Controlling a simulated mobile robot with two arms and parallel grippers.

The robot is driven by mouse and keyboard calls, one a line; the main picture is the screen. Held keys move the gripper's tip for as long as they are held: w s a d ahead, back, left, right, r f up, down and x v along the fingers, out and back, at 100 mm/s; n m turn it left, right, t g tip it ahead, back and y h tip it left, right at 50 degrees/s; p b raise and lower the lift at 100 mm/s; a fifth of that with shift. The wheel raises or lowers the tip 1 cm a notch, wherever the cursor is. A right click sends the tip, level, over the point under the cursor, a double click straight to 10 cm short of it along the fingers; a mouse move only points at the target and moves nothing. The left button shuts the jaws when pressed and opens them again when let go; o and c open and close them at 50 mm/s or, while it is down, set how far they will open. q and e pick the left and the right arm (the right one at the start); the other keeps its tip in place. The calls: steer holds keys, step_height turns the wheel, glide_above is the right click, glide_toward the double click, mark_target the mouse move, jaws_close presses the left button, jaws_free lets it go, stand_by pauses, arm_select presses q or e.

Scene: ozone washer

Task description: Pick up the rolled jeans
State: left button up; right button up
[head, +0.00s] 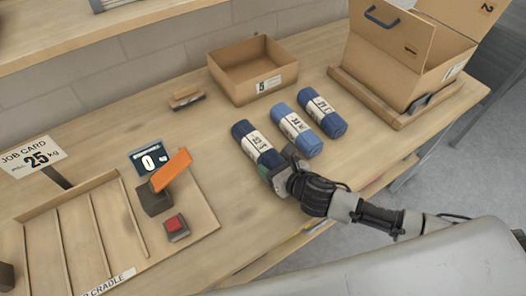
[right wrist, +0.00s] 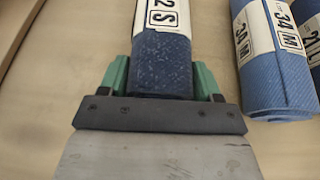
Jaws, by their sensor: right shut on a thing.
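Three rolled jeans with white paper labels lie side by side on the wooden table. The leftmost roll (head: 242,129) is dark blue, the middle roll (head: 297,127) is lighter blue, and the right roll (head: 327,119) is mid-blue. My right gripper (head: 272,176) is at the near end of the leftmost roll. In the right wrist view, its green fingers (right wrist: 163,78) are shut on both sides of this dark roll (right wrist: 162,56), and the middle roll (right wrist: 275,80) lies apart to the right. I cannot tell whether the held roll is lifted. My left gripper is not in view.
An open cardboard box (head: 270,84) stands behind the rolls, beside a small brown block (head: 186,97). A larger carton (head: 440,52) is at the back right. At left are a slatted wooden tray (head: 83,205), an orange piece (head: 171,170) and a red button (head: 174,224).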

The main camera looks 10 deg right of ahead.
mark_target(266, 150)
steer(key=shift+r, duration=0.1)
steer(key=shift+r, duration=0.55)
step_height(266, 150, up, 3)
steer(key=shift+f, duration=0.15)
steer(key=s+d+r+b, duration=0.2)
steer(key=d+r, duration=0.5)
steer(key=d, duration=0.4)
steer(key=shift+s, duration=0.7)
